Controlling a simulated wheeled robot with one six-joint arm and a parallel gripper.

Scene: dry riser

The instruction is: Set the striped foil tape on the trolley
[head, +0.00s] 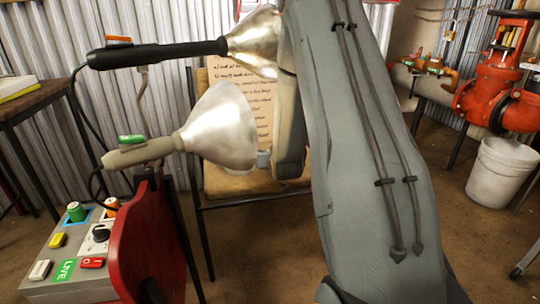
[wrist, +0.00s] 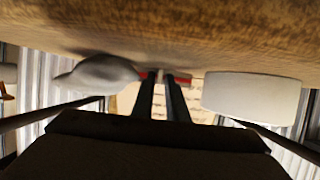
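In the wrist view my gripper (wrist: 162,80) shows as two dark fingers with a narrow gap between them. A small red and pale banded thing (wrist: 184,81) lies at the fingertips; it may be the striped foil tape. I cannot tell whether the fingers touch it or grip it. A brown wooden surface (wrist: 160,35) fills the top of the wrist view, close to the fingertips. In the head view my grey arm and a lamp hide my gripper. I cannot make out which stand is the trolley.
A white block-like thing (wrist: 251,96) and a rounded pale thing (wrist: 97,75) flank the fingers. Two metal-shaded lamps (head: 218,128) stand before a dark-legged wooden stand (head: 238,184). A LIVE control box (head: 75,250) is at left. Red valve (head: 500,100) and white bucket (head: 502,172) are at right.

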